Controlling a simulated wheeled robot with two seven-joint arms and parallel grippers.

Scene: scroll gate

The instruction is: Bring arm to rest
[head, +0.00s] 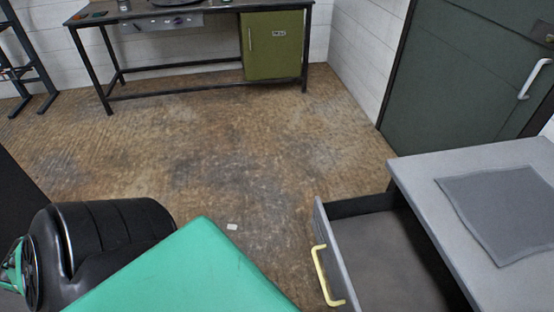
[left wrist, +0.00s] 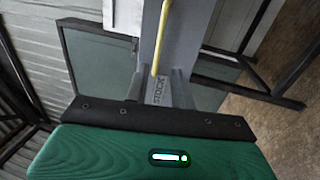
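My left arm, a thick black rounded part (head: 105,235), comes in at the lower left of the head view. A flat green piece (head: 195,275) fills the bottom centre; I take it for part of that arm. In the left wrist view a green wood-grained body with a black screwed bar (left wrist: 150,120) fills the bottom. My right gripper is in neither view. An open drawer (head: 385,255) with a yellow handle (head: 325,275) stands at the lower right, apart from the green piece.
The grey cabinet top (head: 415,180) carries a dark mat (head: 505,205). A dark workbench (head: 210,10) with an olive cupboard (head: 273,45) stands at the back. A green door (head: 450,70) is at the right. The brown floor between is mostly clear. The wrist view shows the yellow handle (left wrist: 161,40) and a STOCK label.

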